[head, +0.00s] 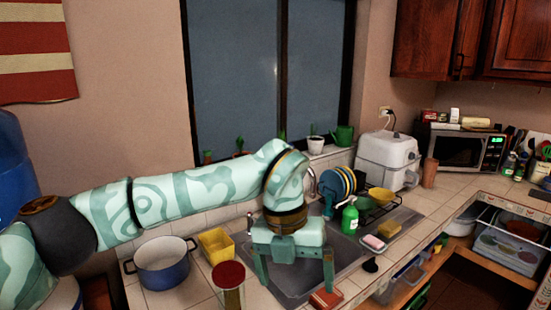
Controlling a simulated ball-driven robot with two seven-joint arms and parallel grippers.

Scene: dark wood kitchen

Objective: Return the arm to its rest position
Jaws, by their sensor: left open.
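My left arm (180,195) comes in from the left in the head view and stretches over the counter toward the sink. My left gripper (296,278) hangs at its end, pointing down over the near left part of the sink (345,250). Its two fingers are spread apart with nothing seen between them. It hides part of the basin. My right gripper is not in this view.
A blue pot (162,264), a yellow container (215,244) and a red-lidded jar (229,284) stand left of the gripper. A window is behind.

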